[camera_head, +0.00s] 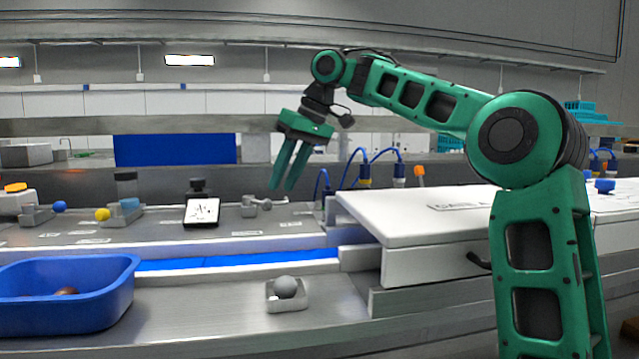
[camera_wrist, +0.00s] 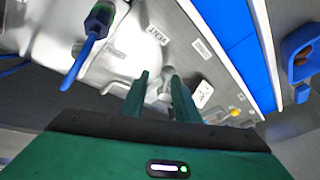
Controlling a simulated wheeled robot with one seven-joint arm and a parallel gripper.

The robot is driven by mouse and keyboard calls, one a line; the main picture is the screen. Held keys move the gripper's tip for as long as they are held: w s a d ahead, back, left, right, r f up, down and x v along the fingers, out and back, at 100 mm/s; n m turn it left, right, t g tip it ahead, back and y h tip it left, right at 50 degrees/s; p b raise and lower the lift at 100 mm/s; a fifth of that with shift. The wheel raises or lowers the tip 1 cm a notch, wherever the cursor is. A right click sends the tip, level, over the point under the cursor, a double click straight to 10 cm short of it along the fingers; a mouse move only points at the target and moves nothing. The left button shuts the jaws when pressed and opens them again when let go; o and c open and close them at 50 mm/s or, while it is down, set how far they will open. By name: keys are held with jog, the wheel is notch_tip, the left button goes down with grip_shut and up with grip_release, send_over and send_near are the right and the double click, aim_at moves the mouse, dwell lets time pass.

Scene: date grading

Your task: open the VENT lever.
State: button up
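A small grey metal lever (camera_head: 265,204) on a block stands on the steel counter, right of a tablet-like display. Small white labels lie near it, too small to read in the head view. A grey part that looks like this lever (camera_wrist: 166,84) shows partly between and beyond my fingers. My gripper (camera_head: 282,189) is open and empty, pointing down above and slightly right of the lever. It also shows in the wrist view (camera_wrist: 159,76). I cannot tell if it touches the lever.
Blue cables and plugs (camera_head: 364,178) stand behind, right of my gripper. A white box lid (camera_head: 420,215) lies at the right. A display (camera_head: 202,212) stands to the left. In front are a blue tub (camera_head: 117,296) and a grey ball in a holder (camera_head: 286,288).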

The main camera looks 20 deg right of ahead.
jog(key=s+d, duration=0.4)
jog(key=d, duration=0.3)
jog(key=shift+s, duration=0.4)
dwell(0.3)
